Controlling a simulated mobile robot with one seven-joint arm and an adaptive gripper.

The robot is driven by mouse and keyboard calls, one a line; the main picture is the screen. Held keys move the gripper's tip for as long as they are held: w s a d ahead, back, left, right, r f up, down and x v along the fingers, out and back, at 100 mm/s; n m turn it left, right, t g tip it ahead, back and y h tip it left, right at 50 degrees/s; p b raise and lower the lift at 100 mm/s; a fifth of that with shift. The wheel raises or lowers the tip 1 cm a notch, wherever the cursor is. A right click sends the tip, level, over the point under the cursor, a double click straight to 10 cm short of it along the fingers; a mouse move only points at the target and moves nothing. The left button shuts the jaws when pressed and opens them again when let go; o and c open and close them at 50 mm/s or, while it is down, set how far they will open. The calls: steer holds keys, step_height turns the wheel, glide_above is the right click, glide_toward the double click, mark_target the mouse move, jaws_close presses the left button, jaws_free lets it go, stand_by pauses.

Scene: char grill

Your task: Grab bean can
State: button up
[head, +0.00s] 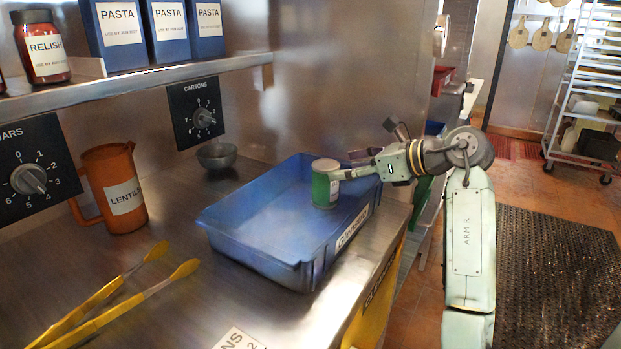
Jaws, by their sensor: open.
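A green can with a pale top band (325,184) stands upright in the blue tray (245,250), near its back right part. Its label is too small to read, so I cannot tell whether it is the bean can. My gripper (342,172) reaches in from the right, level with the upper part of the can. Its jaws are open and at or very close to the can's right side. The far finger is partly hidden, and I cannot tell whether the jaws touch the can.
Yellow tongs (115,295), an orange lentil jug (115,187) and a small metal bowl (216,155) are on the steel counter left of the tray. A shelf (130,83) above holds pasta boxes (168,30) and a relish jar (42,48). The counter left of the tray is mostly free.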

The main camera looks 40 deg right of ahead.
mark_target(338, 168)
steer(key=p+x, duration=0.1)
steer(key=x, duration=0.3)
steer(key=shift+w+a, duration=0.15)
steer(key=shift+w, duration=0.15)
steer(key=x, duration=0.1)
steer(key=p+x, duration=0.2)
steer(key=x, duration=0.1)
steer(key=shift+w+a+r, duration=0.1)
steer(key=shift+a+r, duration=0.05)
steer(key=shift+a, duration=0.15)
steer(key=shift+w+f, duration=0.3)
steer(key=shift+w, duration=0.05)
steer(key=shift+c, duration=0.4)
steer(key=c, duration=1.4)
